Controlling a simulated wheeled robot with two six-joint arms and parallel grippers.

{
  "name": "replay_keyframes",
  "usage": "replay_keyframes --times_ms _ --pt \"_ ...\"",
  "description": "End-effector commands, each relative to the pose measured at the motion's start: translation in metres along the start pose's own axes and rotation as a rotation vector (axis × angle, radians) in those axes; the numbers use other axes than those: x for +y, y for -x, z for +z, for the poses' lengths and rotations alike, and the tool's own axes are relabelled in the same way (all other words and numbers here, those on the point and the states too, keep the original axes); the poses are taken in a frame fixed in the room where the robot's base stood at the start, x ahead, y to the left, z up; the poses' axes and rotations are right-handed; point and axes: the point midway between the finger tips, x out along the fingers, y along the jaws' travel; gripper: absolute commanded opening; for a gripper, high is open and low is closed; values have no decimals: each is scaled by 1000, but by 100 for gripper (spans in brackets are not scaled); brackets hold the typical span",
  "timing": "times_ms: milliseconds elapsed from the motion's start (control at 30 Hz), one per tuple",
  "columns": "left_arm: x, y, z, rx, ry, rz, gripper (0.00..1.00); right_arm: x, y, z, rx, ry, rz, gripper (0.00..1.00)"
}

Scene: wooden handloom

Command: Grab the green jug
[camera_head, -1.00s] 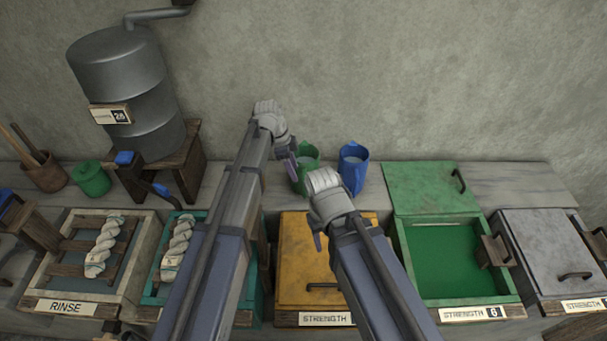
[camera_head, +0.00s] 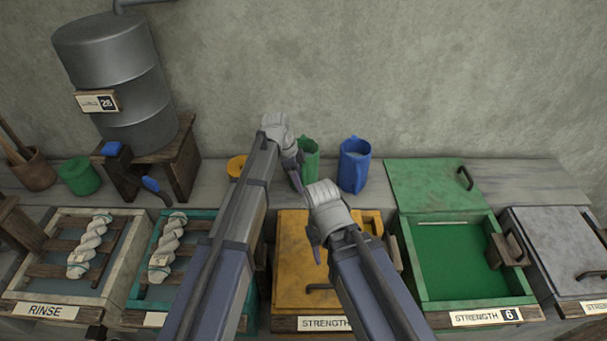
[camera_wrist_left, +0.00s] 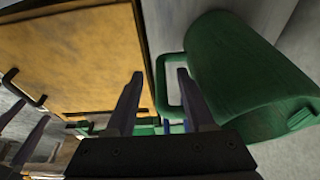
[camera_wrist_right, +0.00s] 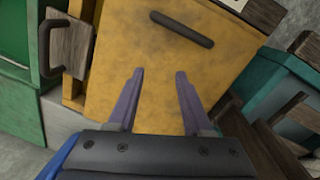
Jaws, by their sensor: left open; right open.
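The green jug (camera_head: 311,158) stands on the bench by the wall, left of the blue jug, partly hidden by my left gripper (camera_head: 294,172). In the left wrist view, the jug (camera_wrist_left: 245,75) fills the right side, and its handle (camera_wrist_left: 160,88) faces my open left gripper (camera_wrist_left: 160,75). The handle's outer bar shows between the two fingers, which are not closed on it. My right gripper (camera_head: 315,245) is open over the yellow lidded box. In the right wrist view, nothing is between its fingers (camera_wrist_right: 160,78).
The blue jug (camera_head: 354,166) stands close on the right. A yellow round vessel (camera_head: 236,166) is left, partly behind my left arm. A yellow box lid (camera_head: 293,240) lies below my right gripper. The open green box (camera_head: 450,262) is at right. A metal barrel (camera_head: 115,85) stands left.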

Motion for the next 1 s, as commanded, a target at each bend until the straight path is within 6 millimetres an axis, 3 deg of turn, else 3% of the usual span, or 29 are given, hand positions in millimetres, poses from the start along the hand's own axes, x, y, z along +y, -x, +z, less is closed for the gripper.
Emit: replay_keyframes --times_ms 33,167,467,933,1000 --pt "-1 -14 2 0 -1 0 54 -1 -14 -1 0 0 0 50" --pt "0 -26 1 0 0 0 54 -2 -26 -2 0 0 0 50" --pt "0 -26 0 0 0 0 54 -2 -25 -2 0 0 0 50" --pt "0 -26 0 0 1 0 1 -2 -25 -2 0 0 0 50" --pt "0 -26 0 0 1 0 0 -2 -25 -2 0 0 0 50"
